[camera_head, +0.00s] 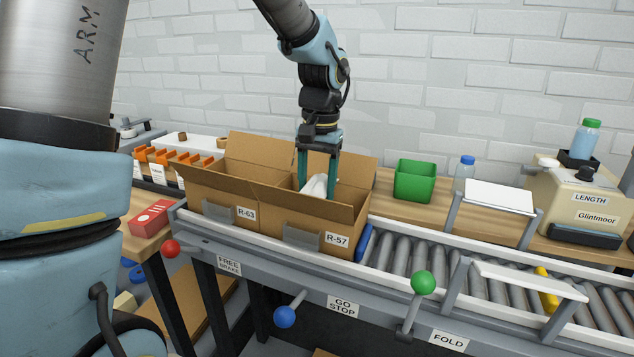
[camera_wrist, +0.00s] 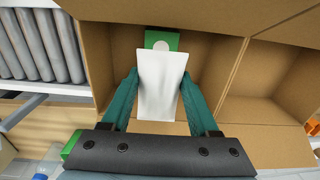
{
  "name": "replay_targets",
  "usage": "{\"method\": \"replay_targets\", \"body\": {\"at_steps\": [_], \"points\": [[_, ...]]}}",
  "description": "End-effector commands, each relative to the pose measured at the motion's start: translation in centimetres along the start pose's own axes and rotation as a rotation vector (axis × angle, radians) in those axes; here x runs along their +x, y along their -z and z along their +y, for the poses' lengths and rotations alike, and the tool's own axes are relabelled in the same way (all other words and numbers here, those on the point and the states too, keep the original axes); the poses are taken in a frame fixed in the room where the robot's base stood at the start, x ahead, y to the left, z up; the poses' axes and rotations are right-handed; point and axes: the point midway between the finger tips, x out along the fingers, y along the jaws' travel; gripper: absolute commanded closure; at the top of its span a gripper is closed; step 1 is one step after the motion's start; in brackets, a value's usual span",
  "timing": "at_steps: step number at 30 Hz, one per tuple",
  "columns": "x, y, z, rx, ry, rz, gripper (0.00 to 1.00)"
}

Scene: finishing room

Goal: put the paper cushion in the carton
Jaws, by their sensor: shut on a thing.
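The white paper cushion (camera_head: 316,187) is between the teal fingers of my gripper (camera_head: 317,180), which is shut on it. In the wrist view the cushion (camera_wrist: 161,88) shows as a pale, tapered sheet between both fingers. My gripper points down into the open carton labelled R-57 (camera_head: 325,235), and the cushion is at or just below its rim. A green item with a white round mark (camera_wrist: 161,40) shows inside this carton beyond the cushion. The cushion hides part of it. I cannot tell whether the cushion touches it.
A second open carton, R-63 (camera_head: 221,207), stands directly left of R-57. Carton flaps stand up around the openings. A green bin (camera_head: 415,181) stands to the right on the wooden bench. The roller conveyor (camera_head: 408,255) is clear just right of R-57. A red box (camera_head: 151,218) sits at left.

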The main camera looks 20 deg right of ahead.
Motion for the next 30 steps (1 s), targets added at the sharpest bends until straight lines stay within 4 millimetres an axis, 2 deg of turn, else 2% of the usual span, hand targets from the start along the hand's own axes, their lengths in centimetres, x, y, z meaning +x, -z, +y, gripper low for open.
{"method": "replay_targets", "body": {"at_steps": [15, 30], "points": [[3.3, 0.0, 0.0, 0.0, 0.0, -0.001, 0.91], [3.5, 0.0, 0.0, 0.0, 0.0, -0.001, 0.91]]}}
